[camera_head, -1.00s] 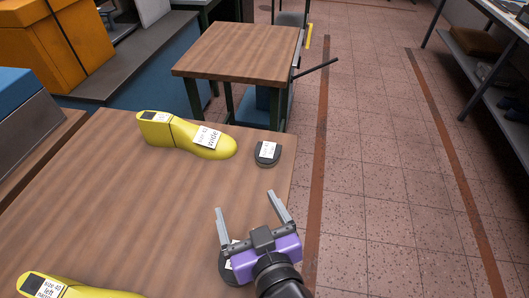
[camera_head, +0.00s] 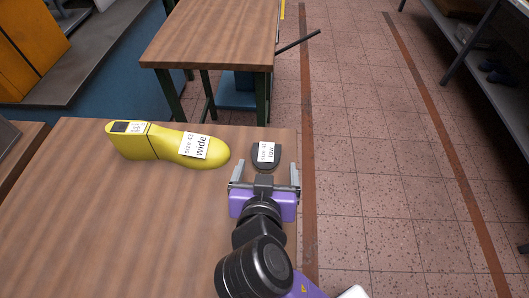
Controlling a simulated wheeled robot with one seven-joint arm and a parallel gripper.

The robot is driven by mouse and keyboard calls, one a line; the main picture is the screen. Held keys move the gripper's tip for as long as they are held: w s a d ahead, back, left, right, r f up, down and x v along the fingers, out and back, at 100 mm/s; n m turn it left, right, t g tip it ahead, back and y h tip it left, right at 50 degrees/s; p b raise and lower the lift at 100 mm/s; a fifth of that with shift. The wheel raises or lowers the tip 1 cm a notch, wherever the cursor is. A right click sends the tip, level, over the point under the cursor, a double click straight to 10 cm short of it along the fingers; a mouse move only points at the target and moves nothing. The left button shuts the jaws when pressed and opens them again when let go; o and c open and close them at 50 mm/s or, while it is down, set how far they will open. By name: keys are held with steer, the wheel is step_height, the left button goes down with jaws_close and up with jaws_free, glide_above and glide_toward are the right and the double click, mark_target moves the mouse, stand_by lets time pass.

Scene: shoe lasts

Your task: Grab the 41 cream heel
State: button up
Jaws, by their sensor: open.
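A small dark heel piece (camera_head: 266,154) with a white label lies flat near the right edge of the wooden table (camera_head: 70,230). The label seems to read a size and "low", but the number is too small to be sure of. I see no cream-coloured heel. My gripper (camera_head: 267,166) is open and empty, its two fingers pointing at the dark heel from the near side, one to each side of its near edge. I cannot tell how high the fingers are above the table.
A yellow shoe last (camera_head: 170,146) labelled "wide" lies on the table just left of the heel. A second wooden table (camera_head: 215,35) stands beyond. Open tiled floor (camera_head: 370,160) lies to the right, with a shelf (camera_head: 480,70) past it.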

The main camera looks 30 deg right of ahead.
mark_target(266, 156)
steer(key=x, duration=0.5)
steer(key=shift+w+a, duration=0.2)
steer(key=shift+w, duration=0.05)
steer(key=c, duration=1.5)
